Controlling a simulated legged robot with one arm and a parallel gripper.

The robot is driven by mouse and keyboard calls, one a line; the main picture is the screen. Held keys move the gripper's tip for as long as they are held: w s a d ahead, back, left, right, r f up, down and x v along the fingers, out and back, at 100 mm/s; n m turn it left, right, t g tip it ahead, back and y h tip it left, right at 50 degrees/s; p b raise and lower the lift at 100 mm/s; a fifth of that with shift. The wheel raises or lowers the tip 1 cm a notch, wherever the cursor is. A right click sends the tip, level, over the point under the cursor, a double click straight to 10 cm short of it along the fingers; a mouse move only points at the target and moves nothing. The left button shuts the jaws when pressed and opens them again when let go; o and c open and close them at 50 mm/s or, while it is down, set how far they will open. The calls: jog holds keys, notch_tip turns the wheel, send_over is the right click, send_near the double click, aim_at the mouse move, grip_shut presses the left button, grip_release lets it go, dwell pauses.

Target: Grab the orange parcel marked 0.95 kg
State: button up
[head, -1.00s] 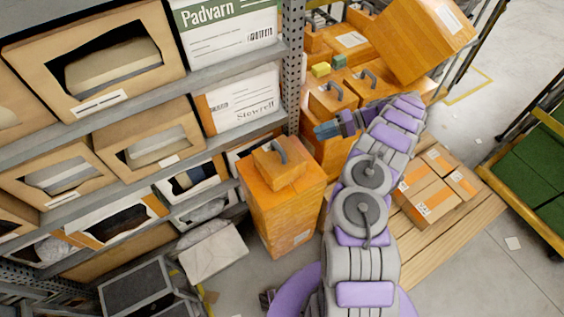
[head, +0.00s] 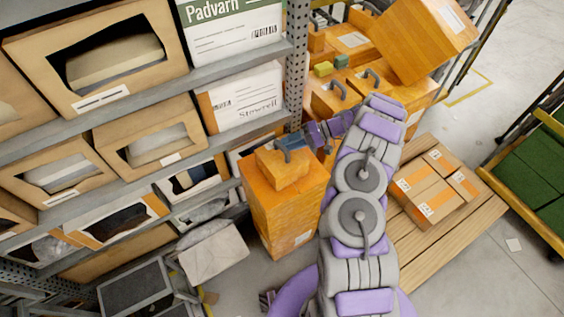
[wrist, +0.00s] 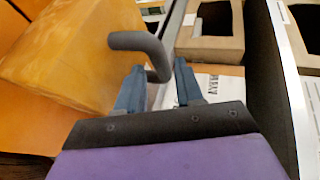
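A small orange parcel (head: 282,172) with a grey hooked handle lies on top of a larger orange box (head: 285,212) beside the rack. No 0.95 kg mark is readable on any parcel. My gripper (head: 287,143) is at the handle, above the small parcel, and partly covers it. In the wrist view my gripper (wrist: 158,84) has its two blue-grey fingers apart. The dark bent handle (wrist: 140,43) reaches down to the gap between them. I cannot tell whether they touch it. An orange parcel surface (wrist: 75,55) fills the left of that view.
Racks with cartons (head: 150,145) stand close on the left. More orange parcels with handles (head: 370,77) are stacked at the back, one large box (head: 420,40) tilted. A wooden pallet (head: 450,228) holds several cartons at the right. A grey crate (head: 140,290) is at the lower left.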

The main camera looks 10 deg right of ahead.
aim_at(282, 148)
jog(key=x, duration=0.3)
jog(key=shift+a+f, duration=0.15)
jog(key=shift+a, duration=0.25)
jog(key=shift+d, duration=0.25)
jog(key=shift+c, duration=0.3)
jog(key=shift+d, duration=0.1)
jog(key=shift+c, duration=0.7)
jog(key=shift+s, duration=0.1)
jog(key=c, duration=0.4)
grip_shut()
jog(key=shift+s+f+b, duration=0.1)
jog(key=shift+b, duration=0.2)
